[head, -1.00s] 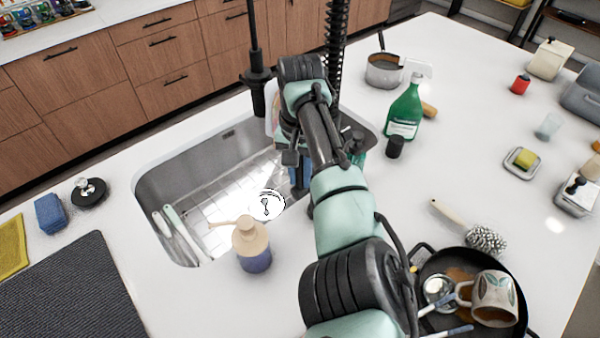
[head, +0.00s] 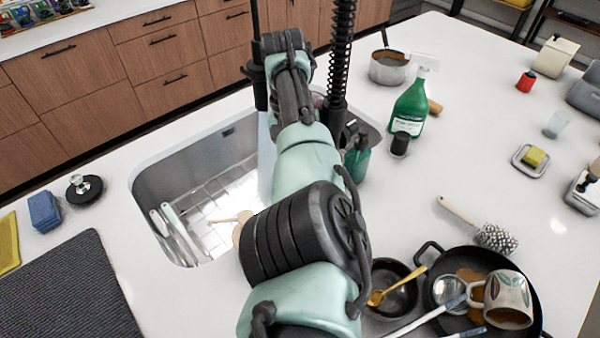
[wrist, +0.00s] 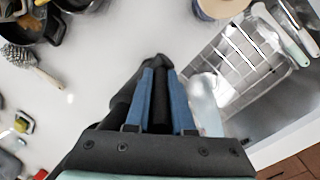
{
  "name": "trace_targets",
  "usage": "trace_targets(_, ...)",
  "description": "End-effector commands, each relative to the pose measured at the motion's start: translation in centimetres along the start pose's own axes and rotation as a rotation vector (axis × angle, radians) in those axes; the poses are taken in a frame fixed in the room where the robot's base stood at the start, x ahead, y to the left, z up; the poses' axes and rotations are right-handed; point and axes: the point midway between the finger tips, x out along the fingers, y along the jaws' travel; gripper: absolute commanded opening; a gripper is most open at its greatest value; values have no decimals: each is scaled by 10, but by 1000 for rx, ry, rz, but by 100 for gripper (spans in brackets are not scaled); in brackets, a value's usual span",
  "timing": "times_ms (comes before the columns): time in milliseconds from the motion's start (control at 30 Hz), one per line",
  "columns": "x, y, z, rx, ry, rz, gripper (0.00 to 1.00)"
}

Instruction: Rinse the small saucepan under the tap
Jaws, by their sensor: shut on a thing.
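A small grey metal saucepan (head: 388,68) with a dark handle stands on the counter at the back, right of the tap. Brown shows inside it. The black tap (head: 262,85) has a coiled spring hose (head: 340,60) and rises behind the sink (head: 195,165). A pale bluish stream (head: 267,150), seemingly running water, drops below the tap head; a pale translucent shape also shows in the wrist view (wrist: 205,100). My gripper (wrist: 161,72) has its blue fingers shut on a black part, seemingly of the tap. In the head view my arm hides the gripper.
A green spray bottle (head: 410,105) stands right of the sink. At front right are a small black pan (head: 398,298) with a yellow spoon, a frying pan (head: 455,262) holding a mug, and a brush (head: 492,237). The right counter has free room.

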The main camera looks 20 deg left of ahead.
Motion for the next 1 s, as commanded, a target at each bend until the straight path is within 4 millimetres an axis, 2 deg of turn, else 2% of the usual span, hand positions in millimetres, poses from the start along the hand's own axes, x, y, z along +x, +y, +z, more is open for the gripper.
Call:
trace_targets(67, 4, 1, -5, 5, 3, 26, 0)
trace_targets(700, -2, 2, 1, 1, -39, 72, 0)
trace_targets(733, -2, 2, 1, 1, -39, 72, 26)
trace_targets(800, -2, 2, 2, 1, -40, 72, 39)
trace_targets(867, -1, 2, 2, 0, -41, 72, 50)
trace_targets(1000, 0, 2, 2, 0, -44, 71, 51)
